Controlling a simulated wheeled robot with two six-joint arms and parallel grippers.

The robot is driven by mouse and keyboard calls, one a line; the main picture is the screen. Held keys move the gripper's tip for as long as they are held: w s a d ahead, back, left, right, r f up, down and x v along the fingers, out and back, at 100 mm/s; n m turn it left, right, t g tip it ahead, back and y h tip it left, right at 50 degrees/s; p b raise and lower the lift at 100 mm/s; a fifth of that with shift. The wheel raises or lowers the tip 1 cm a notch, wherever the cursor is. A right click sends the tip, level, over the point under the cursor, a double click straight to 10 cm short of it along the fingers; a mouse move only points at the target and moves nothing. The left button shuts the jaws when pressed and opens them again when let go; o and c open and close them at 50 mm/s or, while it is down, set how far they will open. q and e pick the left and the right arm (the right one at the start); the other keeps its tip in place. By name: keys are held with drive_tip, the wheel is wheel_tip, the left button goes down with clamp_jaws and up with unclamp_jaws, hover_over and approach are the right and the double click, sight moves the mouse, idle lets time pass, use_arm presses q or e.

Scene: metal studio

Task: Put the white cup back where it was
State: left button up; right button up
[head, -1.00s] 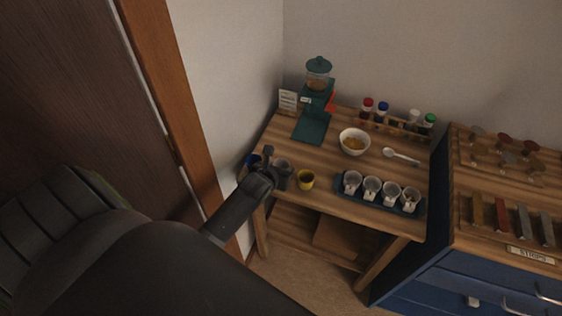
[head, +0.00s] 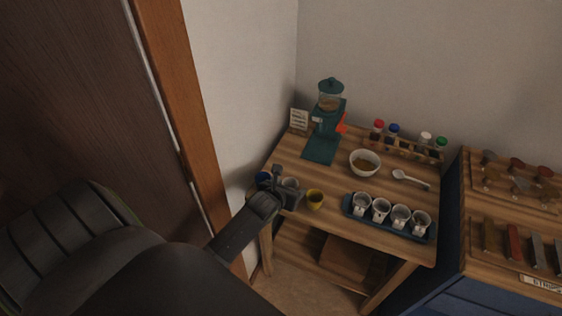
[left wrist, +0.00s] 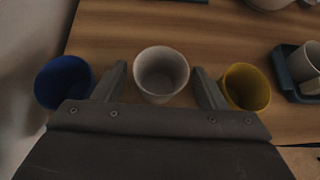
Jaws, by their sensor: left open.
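The white cup (left wrist: 161,72) stands upright on the wooden table, between a blue cup (left wrist: 64,82) and a yellow cup (left wrist: 246,87) in the left wrist view. My left gripper (left wrist: 160,78) is open, with one finger on each side of the white cup; I cannot tell whether they touch it. In the head view my left gripper (head: 282,185) is at the table's front left, partly hiding the white cup (head: 290,183) and the blue cup (head: 264,178). The yellow cup (head: 315,199) stands just right of it. My right gripper is not in view.
A dark tray (head: 388,227) with several small white cups lies to the right. A bowl (head: 365,162), a spoon (head: 411,179), a green grinder (head: 328,112) and a bottle rack (head: 408,149) stand farther back. A wall is close on the left.

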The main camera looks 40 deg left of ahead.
use_arm(q)
drive_tip(key=v, duration=1.1)
drive_tip(key=shift+s, duration=0.1)
